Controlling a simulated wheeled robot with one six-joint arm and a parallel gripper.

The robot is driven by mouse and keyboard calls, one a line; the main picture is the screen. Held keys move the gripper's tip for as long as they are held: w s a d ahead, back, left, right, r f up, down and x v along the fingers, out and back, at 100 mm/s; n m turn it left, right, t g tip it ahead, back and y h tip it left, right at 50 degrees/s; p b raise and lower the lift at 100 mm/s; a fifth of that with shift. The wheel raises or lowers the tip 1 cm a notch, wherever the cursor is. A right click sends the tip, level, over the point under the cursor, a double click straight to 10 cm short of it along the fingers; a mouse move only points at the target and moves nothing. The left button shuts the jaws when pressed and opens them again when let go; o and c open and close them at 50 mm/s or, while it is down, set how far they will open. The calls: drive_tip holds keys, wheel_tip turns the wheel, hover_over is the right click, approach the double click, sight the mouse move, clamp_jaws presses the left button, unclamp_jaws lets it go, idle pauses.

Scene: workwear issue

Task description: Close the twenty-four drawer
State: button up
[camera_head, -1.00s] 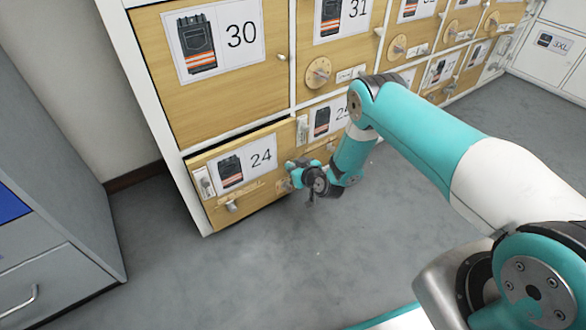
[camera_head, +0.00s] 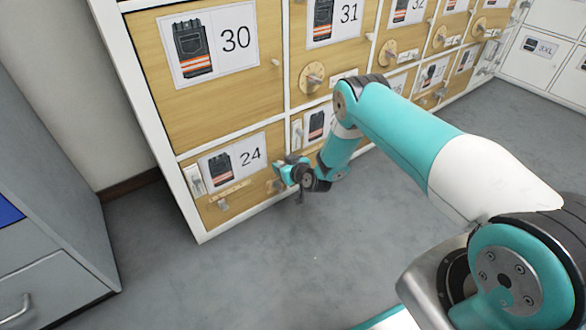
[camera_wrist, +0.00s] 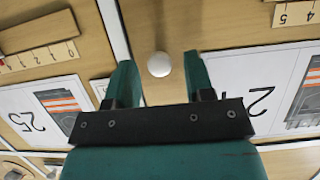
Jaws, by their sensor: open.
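The drawer marked 24 (camera_head: 225,205) is at the bottom left of the wooden cabinet in the head view. Its front looks flush with the white frame, with no visible gap around it. My gripper (camera_head: 280,173) is at the right edge of this drawer front. In the wrist view my gripper (camera_wrist: 162,72) is open, its two fingers on either side of a round pale knob (camera_wrist: 159,64). I cannot tell whether the fingers touch the front. Part of the 24 label (camera_wrist: 290,92) shows at right.
Drawer 30 (camera_head: 250,90) is above and drawer 31 (camera_head: 345,50) to its right, both shut. Drawer 25's label (camera_wrist: 40,108) is at left in the wrist view. A grey cabinet (camera_head: 45,255) stands at left. The grey floor (camera_head: 250,285) in front is clear.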

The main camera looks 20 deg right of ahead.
drive_tip(key=p+v, duration=1)
drive_tip(key=v, duration=0.7)
drive_tip(key=shift+r, duration=0.1)
